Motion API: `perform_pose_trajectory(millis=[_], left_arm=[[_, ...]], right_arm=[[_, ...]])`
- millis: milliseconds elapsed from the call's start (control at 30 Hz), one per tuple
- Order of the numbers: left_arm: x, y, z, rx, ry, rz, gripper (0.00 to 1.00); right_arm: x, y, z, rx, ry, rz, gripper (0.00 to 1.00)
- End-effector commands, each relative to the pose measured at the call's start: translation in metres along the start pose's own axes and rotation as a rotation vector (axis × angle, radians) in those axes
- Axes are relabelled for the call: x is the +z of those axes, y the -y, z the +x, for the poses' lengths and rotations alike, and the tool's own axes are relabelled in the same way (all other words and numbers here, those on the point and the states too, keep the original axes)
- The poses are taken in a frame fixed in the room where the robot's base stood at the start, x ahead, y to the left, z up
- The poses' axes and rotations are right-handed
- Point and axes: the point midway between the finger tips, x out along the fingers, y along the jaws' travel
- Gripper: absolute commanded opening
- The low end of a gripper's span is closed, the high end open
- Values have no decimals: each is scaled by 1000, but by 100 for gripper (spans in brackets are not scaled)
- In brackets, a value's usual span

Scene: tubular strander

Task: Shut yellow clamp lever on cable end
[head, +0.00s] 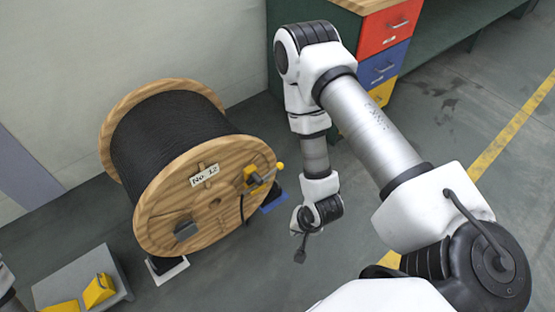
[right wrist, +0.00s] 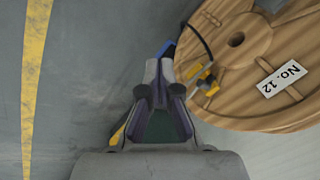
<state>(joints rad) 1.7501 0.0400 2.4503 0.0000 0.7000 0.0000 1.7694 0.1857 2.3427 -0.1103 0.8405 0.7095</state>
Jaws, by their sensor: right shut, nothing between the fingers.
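The yellow clamp (head: 253,179) sits on the near wooden face of the cable drum (head: 165,205), towards its right rim. Its lever sticks out from the face and ends in a yellow knob (head: 280,165). The black cable end (head: 242,208) hangs at the clamp. My right gripper (head: 300,256) is shut and empty, in the air to the right of the drum, apart from the clamp. In the right wrist view the gripper (right wrist: 160,68) points forward, with the yellow clamp (right wrist: 207,81) just right of its fingertips. My left gripper is outside the view.
The drum carries a "No. 12" label (head: 205,175) and wound black cable. A blue chock (head: 273,202) is on the floor by its right side. A grey plate with yellow blocks (head: 99,290) lies at lower left. A drawer cabinet (head: 390,27) stands behind.

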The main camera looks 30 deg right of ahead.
Motion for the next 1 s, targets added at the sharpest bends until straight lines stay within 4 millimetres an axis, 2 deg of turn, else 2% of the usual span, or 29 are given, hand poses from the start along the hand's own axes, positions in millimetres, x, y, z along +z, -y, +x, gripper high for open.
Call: perform_pose_trajectory(millis=[33, 100, 233, 300, 400, 500, 600, 833, 1000], left_arm=[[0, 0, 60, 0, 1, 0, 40], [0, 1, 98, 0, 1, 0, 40], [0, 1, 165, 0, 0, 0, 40], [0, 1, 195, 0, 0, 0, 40], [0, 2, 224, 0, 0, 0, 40], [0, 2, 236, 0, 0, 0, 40], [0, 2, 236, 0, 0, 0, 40], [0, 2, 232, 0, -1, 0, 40], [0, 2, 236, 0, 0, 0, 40]], right_arm=[[-16, -3, 62, -70, -46, 211, 0], [-46, 3, 101, -193, -89, 550, 0], [-106, 8, 160, -460, -84, 1156, 0], [-135, 7, 182, -605, -35, 1439, 0], [-168, 2, 198, -774, 63, 1743, 0], [-187, 0, 201, -877, 148, 1916, 0], [-194, 0, 198, -914, 189, 1981, 0], [-194, 1, 195, -913, 192, 1988, 0], [-197, 3, 201, -911, 191, 1986, 0]])
